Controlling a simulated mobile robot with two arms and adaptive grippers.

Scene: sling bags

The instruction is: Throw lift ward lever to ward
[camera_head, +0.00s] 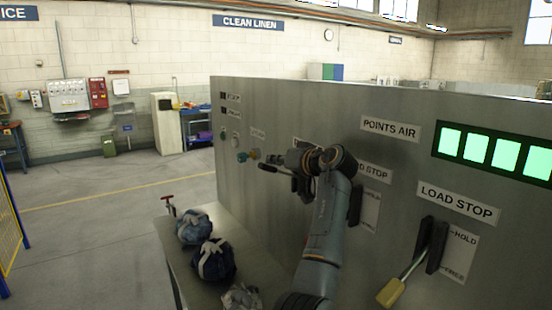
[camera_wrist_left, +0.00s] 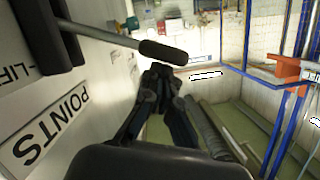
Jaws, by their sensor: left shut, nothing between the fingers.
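A lever with a dark grip (camera_wrist_left: 163,52) sticks out from a dark slotted mount on the panel in the left wrist view. My right gripper is not in view.
A LOAD STOP lever with a yellow handle (camera_head: 391,292) hangs from the panel at the right. Another LOAD STOP label (camera_head: 375,172) is partly behind my arm. Bundled bags (camera_head: 213,260) lie on a bench left of my arm.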

